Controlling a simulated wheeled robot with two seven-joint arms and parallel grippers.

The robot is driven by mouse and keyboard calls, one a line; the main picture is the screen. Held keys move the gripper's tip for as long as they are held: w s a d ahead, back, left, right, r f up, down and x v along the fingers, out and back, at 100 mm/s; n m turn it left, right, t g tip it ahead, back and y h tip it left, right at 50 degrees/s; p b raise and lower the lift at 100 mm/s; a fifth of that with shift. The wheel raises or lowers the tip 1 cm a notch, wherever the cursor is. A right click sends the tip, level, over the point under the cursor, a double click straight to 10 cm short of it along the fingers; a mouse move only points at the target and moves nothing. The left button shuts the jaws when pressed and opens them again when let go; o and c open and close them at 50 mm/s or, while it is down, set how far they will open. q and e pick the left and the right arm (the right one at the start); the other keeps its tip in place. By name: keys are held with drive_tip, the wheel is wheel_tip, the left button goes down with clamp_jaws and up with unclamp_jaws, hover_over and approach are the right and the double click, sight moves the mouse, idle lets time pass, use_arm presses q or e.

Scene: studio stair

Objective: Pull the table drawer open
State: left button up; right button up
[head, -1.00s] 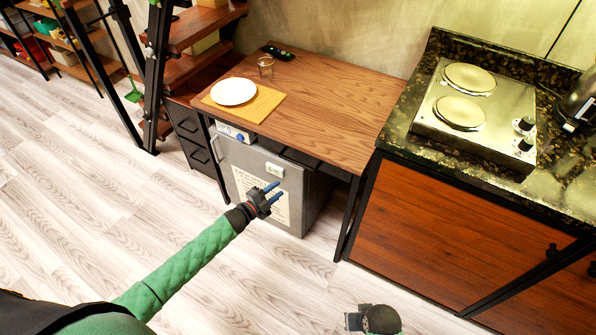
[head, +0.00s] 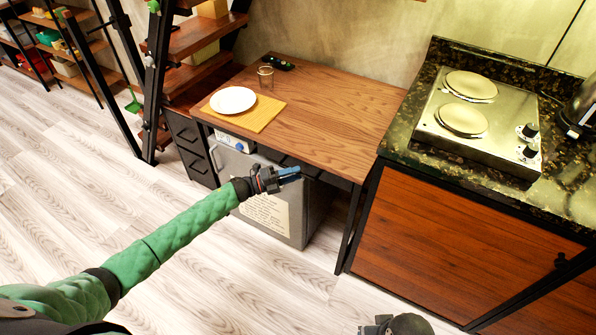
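The wooden table (head: 330,110) stands against the wall. A dark strip, apparently the drawer front (head: 318,173), runs under its front edge; my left gripper partly covers it, and no handle can be made out. My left gripper (head: 297,174) is in front of this strip, its blue fingers pointing right. The fingers look parted with nothing between them. I cannot tell if they touch the drawer. My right gripper (head: 376,327) is cut off at the bottom edge, and its fingers are unclear.
A white plate (head: 233,100) on a yellow mat (head: 262,113) and a glass (head: 265,77) stand on the table. A grey cabinet (head: 232,165) is beneath it, black drawers (head: 190,148) at left. A counter with a hotplate (head: 480,130) stands right. The floor in front is clear.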

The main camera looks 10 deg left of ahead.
use_arm(q)
drive_tip(key=shift+x, duration=0.95)
use_arm(e)
drive_tip(key=shift+s+d+r, duration=0.2)
drive_tip(key=shift+d+r, duration=0.15)
drive_tip(key=shift+r, duration=0.15)
use_arm(q)
clamp_jaws()
use_arm(e)
drive_tip(key=shift+f, duration=0.1)
